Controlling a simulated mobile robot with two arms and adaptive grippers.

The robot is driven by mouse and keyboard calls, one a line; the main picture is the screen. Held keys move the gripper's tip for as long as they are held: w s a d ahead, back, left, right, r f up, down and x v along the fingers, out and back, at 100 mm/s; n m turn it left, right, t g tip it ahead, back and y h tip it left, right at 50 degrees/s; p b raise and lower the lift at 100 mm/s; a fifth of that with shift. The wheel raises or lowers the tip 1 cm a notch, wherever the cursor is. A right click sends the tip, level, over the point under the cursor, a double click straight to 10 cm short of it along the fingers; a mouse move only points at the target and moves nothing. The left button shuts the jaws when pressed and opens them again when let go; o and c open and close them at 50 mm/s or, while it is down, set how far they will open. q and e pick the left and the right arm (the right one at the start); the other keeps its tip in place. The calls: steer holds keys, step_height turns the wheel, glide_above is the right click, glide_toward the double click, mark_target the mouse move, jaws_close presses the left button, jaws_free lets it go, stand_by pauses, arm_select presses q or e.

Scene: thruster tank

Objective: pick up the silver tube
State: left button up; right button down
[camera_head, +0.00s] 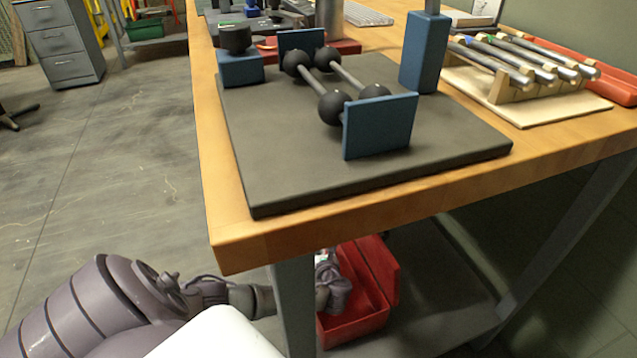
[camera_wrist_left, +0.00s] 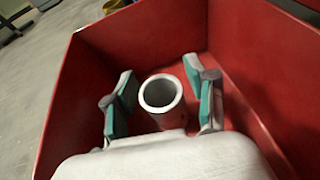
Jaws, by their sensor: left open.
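A pale grey, silvery tube (camera_wrist_left: 161,94) stands in a red bin (camera_wrist_left: 236,45) in the left wrist view, its open round end facing the camera. My left gripper (camera_wrist_left: 160,85) is open, with one teal-padded finger on each side of the tube and gaps visible between. In the head view, my left gripper (camera_head: 333,283) reaches into the red bin (camera_head: 382,262) below the tabletop; the tube is hidden there. My right gripper is not in view.
The wooden table (camera_head: 232,236) overhangs the bin, with a table leg (camera_head: 293,305) close to my left arm. On top are a dark plate (camera_head: 270,180) with blue blocks and black balls, and a wooden rack (camera_head: 505,85) of several silvery tubes.

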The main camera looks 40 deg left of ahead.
arm_select(q)
steer(key=shift+w+a+f, duration=0.25)
steer(key=shift+w+a, duration=0.1)
steer(key=shift+a, duration=0.1)
jaws_close()
stand_by(0.3)
